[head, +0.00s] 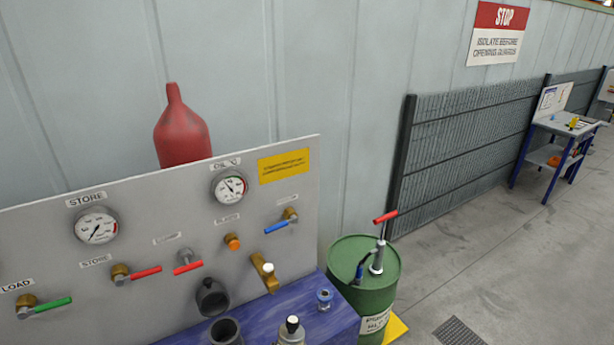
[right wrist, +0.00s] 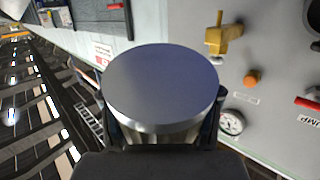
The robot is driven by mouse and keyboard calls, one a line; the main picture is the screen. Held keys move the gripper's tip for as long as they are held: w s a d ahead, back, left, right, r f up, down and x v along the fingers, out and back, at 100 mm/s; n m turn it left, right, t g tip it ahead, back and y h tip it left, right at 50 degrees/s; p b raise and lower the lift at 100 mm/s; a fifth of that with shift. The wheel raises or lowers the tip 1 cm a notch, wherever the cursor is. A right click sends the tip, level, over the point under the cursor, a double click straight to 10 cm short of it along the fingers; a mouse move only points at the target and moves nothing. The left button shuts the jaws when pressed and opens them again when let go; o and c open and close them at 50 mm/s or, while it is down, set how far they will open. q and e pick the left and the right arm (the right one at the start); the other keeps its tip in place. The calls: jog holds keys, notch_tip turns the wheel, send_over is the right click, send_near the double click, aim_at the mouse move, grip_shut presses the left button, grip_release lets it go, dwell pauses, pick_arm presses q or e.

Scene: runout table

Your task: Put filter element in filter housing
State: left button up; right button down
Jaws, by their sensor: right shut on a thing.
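In the right wrist view my right gripper (right wrist: 162,132) is shut on a wide round metal cylinder (right wrist: 162,84) with a smooth grey-blue end face. This cylinder fills the middle of that view; I cannot tell for certain that it is the filter element. In the head view a black open cup (head: 225,331), which may be the filter housing, shows at the bottom edge, partly cut off. A black round fitting (head: 211,298) on the panel is just above it. Neither gripper shows in the head view.
A grey panel (head: 150,222) carries gauges, coloured lever valves and a brass tap (head: 264,272). A blue bench top (head: 290,305) holds a small blue fitting (head: 324,299) and a dark white-topped piece (head: 291,331). A green drum (head: 366,265) with a pump stands to the right.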

jog(key=w+d+f, duration=0.1)
jog(key=d+f, duration=0.2)
jog(key=d, duration=0.4)
jog(key=w+d+f, duration=0.1)
jog(key=d+f, duration=0.2)
jog(key=d, duration=0.3)
jog(key=s+d+r+n+y, duration=0.1)
jog(key=s+d+n+y, duration=0.1)
jog(key=d, duration=0.8)
jog(key=shift+s+d+y, duration=0.2)
jog(key=shift+d+y, duration=0.05)
jog(key=shift+y, duration=0.35)
jog(key=shift+d, duration=0.1)
